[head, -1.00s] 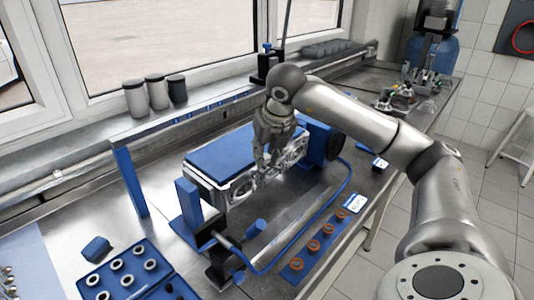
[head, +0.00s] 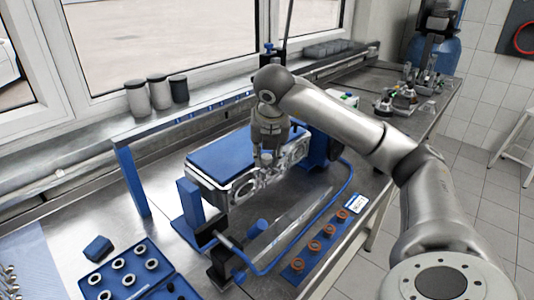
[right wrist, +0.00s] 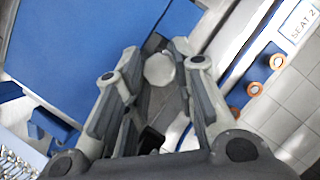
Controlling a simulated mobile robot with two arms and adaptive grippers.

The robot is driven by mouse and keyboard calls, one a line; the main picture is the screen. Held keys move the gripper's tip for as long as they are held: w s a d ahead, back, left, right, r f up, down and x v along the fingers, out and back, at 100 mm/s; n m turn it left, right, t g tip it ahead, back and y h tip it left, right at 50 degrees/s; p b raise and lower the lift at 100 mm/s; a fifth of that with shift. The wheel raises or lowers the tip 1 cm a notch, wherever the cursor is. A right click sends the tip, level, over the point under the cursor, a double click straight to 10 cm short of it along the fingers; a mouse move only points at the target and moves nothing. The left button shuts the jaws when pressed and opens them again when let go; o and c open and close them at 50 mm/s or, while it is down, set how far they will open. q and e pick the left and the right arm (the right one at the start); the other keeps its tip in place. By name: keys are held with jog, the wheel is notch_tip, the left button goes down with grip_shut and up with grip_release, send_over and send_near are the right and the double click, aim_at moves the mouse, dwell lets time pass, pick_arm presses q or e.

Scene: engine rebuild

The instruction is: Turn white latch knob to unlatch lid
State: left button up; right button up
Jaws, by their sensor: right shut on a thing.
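The white latch knob (right wrist: 159,69) shows in the right wrist view as a pale, many-sided disc between my fingers. The lid (head: 232,150) is a blue flat top over a silver engine block (head: 243,188) on the bench. My right gripper (head: 267,162) points down at the lid's front edge in the head view. In the right wrist view, its fingers (right wrist: 160,75) are on both sides of the knob and shut on it. In the head view the fingers hide the knob. The lid lies flat on the block. My left gripper is not in view.
A blue strip with several orange rings (head: 314,246) lies in front. A blue tray of metal rings (head: 130,272) is at lower left. Several canisters (head: 157,92) stand on the sill.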

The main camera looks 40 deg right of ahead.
jog(key=o, duration=1)
jog(key=shift+o, duration=0.2)
jog(key=v, duration=1.1)
jog(key=shift+r, duration=0.4)
jog(key=shift+s+a, duration=0.1)
